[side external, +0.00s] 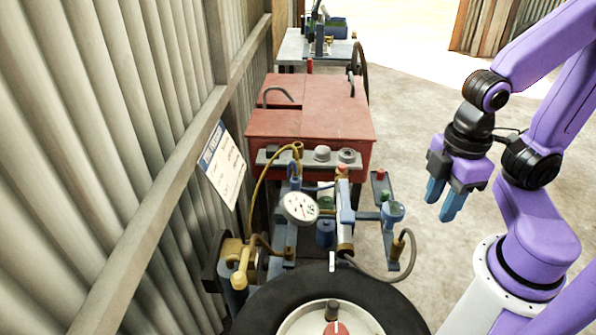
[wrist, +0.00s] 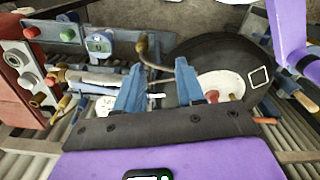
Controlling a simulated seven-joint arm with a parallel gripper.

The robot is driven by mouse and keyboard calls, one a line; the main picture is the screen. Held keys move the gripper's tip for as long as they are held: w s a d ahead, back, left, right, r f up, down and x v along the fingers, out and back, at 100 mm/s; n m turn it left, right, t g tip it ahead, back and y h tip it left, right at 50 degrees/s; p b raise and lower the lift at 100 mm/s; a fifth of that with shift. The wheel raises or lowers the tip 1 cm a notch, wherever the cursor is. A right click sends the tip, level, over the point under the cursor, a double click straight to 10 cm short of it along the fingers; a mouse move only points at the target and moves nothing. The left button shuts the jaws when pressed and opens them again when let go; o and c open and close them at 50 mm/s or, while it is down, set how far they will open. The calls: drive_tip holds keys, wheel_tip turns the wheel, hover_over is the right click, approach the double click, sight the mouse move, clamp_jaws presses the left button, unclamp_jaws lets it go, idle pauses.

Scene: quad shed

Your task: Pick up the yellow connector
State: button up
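A yellow connector (side external: 240,268) shows at the lower left in the side view, on the brass fitting where a yellow hose (side external: 258,185) comes down beside the corrugated wall. In the wrist view a small yellow-brass piece (wrist: 63,103) shows at the left; I cannot tell whether it is the same connector. My gripper (side external: 439,209) hangs at the right in the side view, well apart from the machinery, with its blue fingers pointing down. In the wrist view my gripper (wrist: 159,64) has its fingers apart with nothing held between them.
A pressure gauge (side external: 299,208), pipes and valves crowd the middle, in front of a red box (side external: 320,118). A corrugated wall (side external: 95,130) closes the left side. The floor (side external: 410,140) between my arm and the machinery is clear.

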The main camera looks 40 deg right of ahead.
drive_tip(key=o, duration=0.4)
